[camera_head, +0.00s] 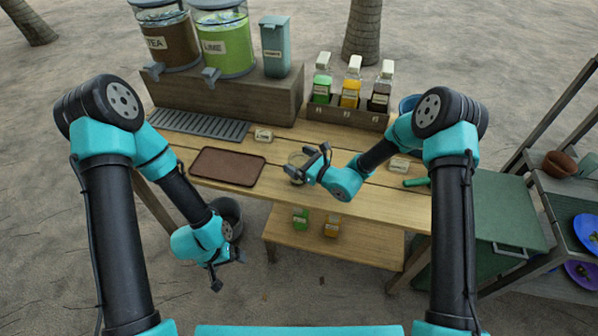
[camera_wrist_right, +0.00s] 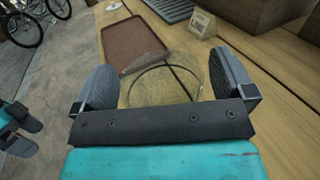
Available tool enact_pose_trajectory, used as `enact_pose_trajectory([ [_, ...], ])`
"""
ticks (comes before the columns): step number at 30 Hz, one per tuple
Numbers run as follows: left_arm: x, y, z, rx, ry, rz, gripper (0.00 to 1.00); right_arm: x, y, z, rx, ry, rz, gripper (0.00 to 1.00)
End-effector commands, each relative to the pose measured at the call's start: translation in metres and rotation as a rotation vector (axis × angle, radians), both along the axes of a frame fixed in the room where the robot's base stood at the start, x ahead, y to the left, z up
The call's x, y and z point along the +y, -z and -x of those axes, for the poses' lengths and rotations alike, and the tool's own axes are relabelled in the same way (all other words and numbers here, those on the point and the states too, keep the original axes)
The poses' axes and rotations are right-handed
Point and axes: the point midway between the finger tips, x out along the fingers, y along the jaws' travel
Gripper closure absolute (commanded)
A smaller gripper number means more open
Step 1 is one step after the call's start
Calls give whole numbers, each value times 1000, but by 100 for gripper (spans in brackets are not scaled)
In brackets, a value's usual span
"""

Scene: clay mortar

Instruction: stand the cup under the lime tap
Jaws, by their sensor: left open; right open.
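A clear cup (camera_head: 297,166) stands on the wooden table right of the brown tray. In the right wrist view the cup (camera_wrist_right: 165,78) shows between the two fingers of my right gripper (camera_wrist_right: 168,82), which is open around it. In the head view my right gripper (camera_head: 315,162) is at the cup's right side. My left gripper (camera_head: 228,272) is open and empty, low in front of the table at the left. The lime dispenser (camera_head: 224,45) holds green liquid on the wooden riser, and its tap (camera_head: 211,76) points forward above the drip grate (camera_head: 200,125).
The tea dispenser (camera_head: 167,40) stands left of the lime one, a grey-green box (camera_head: 275,48) right of it. A small label card (camera_head: 264,134) stands behind the tray. Bottles (camera_head: 351,82) stand in a rack at the back right.

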Motion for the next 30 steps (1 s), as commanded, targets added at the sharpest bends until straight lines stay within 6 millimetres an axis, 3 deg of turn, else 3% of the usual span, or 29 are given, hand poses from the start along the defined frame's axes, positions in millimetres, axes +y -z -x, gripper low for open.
enact_pose_trajectory([
  [13,0,0,0,0,0,0,2,0,0,0,1,1,1,1],
  [30,0,0,0,0,0,0,2,0,0,0,1,1,1,56],
])
